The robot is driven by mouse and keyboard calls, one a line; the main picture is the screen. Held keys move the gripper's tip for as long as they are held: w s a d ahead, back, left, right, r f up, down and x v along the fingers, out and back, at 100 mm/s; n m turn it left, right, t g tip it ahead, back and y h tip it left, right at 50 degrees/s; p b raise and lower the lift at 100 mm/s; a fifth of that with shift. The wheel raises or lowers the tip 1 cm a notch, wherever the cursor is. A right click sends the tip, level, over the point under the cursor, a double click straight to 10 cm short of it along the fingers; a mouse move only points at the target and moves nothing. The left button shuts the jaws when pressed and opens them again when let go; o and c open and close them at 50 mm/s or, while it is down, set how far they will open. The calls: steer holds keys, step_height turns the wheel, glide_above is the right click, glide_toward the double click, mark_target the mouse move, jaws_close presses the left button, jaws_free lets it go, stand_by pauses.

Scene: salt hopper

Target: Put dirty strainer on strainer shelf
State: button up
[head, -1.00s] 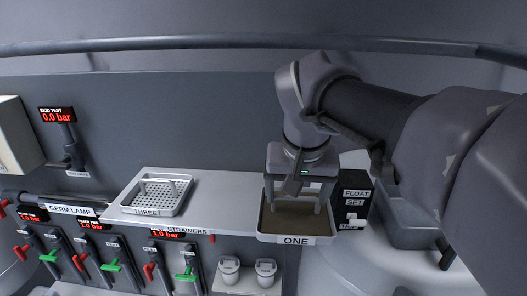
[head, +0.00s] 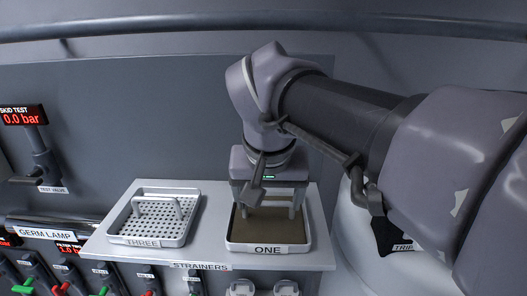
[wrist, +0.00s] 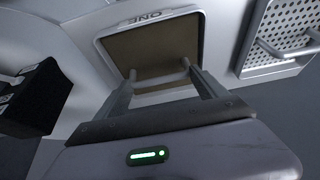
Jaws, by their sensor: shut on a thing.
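The dirty strainer is a white-rimmed tray labelled ONE with a brown inside (head: 268,247). In the head view it is over the right part of the strainer shelf (head: 215,258), beside the other strainer; whether it touches the shelf I cannot tell. My gripper (head: 268,210) is above it, fingers pointing down, shut on its handle. In the wrist view the brown tray (wrist: 150,48) lies beyond my fingers (wrist: 172,82), with the handle bar between them. A strainer labelled THREE (head: 155,235), with a clean perforated floor and a handle, sits on the shelf's left part.
Green and red valve levers (head: 62,288) are below the shelf at left. A black box (head: 392,238) is right of the shelf. A narrow strip of shelf is bare between the strainers.

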steer(key=shift+w+d+r, duration=0.1)
steer(key=shift+w, duration=0.3)
steer(key=shift+a, duration=0.2)
steer(key=o, duration=1.6)
steer(key=shift+s+a, duration=0.15)
steer(key=shift+a, duration=0.05)
steer(key=o, duration=0.4)
steer(key=shift+s, duration=0.2)
steer(key=shift+w+d, duration=0.1)
steer(key=shift+d, duration=0.1)
steer(key=shift+w, duration=0.15)
steer(key=p+v, duration=0.9)
steer(key=v, duration=0.3)
steer(key=shift+a, duration=0.2)
